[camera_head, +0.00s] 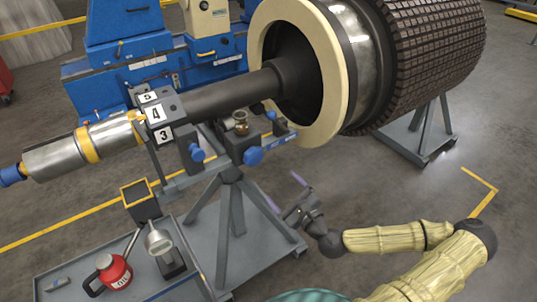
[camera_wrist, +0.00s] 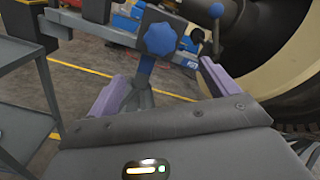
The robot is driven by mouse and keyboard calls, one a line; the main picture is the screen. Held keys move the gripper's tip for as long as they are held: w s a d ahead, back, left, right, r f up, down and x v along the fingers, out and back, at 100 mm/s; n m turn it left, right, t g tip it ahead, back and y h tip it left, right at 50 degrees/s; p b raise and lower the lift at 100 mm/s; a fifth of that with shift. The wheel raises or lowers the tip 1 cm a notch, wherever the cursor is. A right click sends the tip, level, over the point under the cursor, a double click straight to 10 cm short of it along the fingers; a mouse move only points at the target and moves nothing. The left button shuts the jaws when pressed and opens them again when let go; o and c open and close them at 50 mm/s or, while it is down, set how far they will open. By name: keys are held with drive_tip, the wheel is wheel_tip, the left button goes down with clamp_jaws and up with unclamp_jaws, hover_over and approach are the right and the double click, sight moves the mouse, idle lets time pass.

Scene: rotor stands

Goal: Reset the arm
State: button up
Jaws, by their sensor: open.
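My gripper (camera_head: 285,193) is open and empty, in the lower middle of the head view, in front of the rotor stand (camera_head: 230,215). My arm, in a pale yellow sleeve, reaches to it from the lower right. In the wrist view my gripper (camera_wrist: 158,85) shows two purple fingers spread wide apart, with nothing between them but the stand's legs farther off. A blue star-shaped knob (camera_wrist: 160,39) on the stand is above and beyond the fingers.
The large rotor (camera_head: 420,50) with a cream ring (camera_head: 345,75) lies across the stand. A grey cart (camera_head: 60,285) at the lower left holds a red can (camera_head: 114,272), a funnel (camera_head: 158,241) and a dark open-topped box (camera_head: 141,203). Floor to the right is clear.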

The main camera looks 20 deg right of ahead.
drive_tip(key=s+a+f+n+g+p, duration=0.25)
drive_tip(key=s+n+g, duration=0.25)
drive_tip(key=n+g, duration=0.25)
drive_tip(key=s+a+f+n+g+p, duration=0.1)
drive_tip(key=s+a+f+n+g, duration=0.4)
drive_tip(key=n, duration=0.4)
drive_tip(key=s+d+r+n+g+h+p, duration=0.1)
drive_tip(key=r+n, duration=0.3)
drive_tip(key=r, duration=0.8)
drive_tip(key=s+d+r+n+g+h+p, duration=0.1)
drive_tip(key=s+r+n+h+p, duration=0.1)
drive_tip(key=r, duration=0.9)
drive_tip(key=n+h+p, duration=0.1)
drive_tip(key=n+h, duration=0.1)
drive_tip(key=n, duration=0.1)
drive_tip(key=shift+s+d+r+h, duration=0.2)
drive_tip(key=shift+r+h, duration=0.1)
drive_tip(key=shift+r, duration=0.1)
